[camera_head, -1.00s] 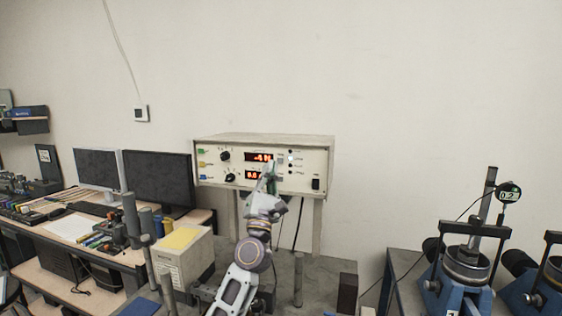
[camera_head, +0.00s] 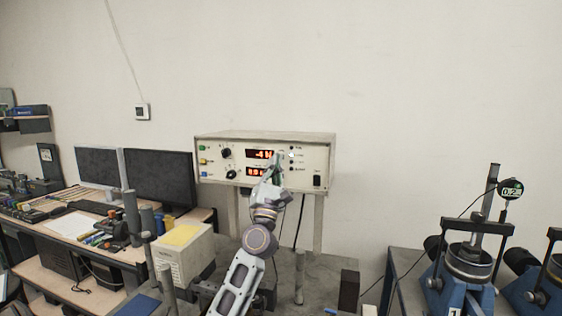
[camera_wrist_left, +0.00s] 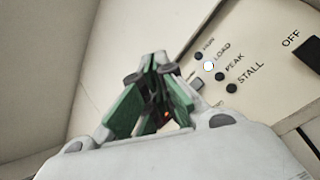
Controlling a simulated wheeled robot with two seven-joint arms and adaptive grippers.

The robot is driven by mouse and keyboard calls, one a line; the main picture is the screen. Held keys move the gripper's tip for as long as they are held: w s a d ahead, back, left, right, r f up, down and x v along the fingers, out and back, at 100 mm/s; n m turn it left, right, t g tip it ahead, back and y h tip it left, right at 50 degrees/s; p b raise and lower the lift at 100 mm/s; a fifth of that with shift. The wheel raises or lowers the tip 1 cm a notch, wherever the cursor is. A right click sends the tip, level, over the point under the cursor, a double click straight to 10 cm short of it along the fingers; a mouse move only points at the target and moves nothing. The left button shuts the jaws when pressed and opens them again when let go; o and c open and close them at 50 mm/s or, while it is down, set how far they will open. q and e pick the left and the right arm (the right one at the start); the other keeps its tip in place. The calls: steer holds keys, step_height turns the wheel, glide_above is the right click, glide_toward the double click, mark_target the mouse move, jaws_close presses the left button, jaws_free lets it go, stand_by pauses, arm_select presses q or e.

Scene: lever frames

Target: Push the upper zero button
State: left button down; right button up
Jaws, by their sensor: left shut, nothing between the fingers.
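A cream instrument box (camera_head: 240,136) stands against the wall on legs. Its front has an upper red display (camera_head: 256,154) and a lower red display (camera_head: 253,171). My left gripper (camera_head: 277,158) is shut and empty, its tips just right of the upper display and overlapping the panel there. In the left wrist view the green and grey fingers (camera_wrist_left: 158,68) are together, pointing at the panel. Contact with the panel cannot be told. My right gripper is not in view.
Beside the fingers, the panel has a column of indicators, with the LOAD lamp (camera_wrist_left: 208,67) lit. Two black knobs (camera_head: 226,153) sit left of the displays and a black switch (camera_head: 317,181) at lower right. A desk with monitors (camera_head: 158,178) stands left; blue machines (camera_head: 465,280) stand right.

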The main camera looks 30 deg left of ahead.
arm_select(q)
steer(key=shift+w+a+b, duration=0.2)
steer(key=shift+w+b, duration=0.2)
steer(key=shift+w, duration=0.45)
steer(key=shift+w+a+b, duration=0.25)
steer(key=shift+w+b, duration=0.2)
steer(key=shift+w, duration=0.45)
steer(key=shift+w+a+b, duration=0.2)
steer(key=shift+w+b, duration=0.2)
steer(key=shift+w, duration=0.45)
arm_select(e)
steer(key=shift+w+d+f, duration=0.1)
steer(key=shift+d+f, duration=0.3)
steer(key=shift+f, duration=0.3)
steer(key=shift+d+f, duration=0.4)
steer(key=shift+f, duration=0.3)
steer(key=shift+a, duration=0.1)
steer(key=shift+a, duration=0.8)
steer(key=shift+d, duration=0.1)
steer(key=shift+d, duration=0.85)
arm_select(q)
steer(key=shift+w, duration=0.15)
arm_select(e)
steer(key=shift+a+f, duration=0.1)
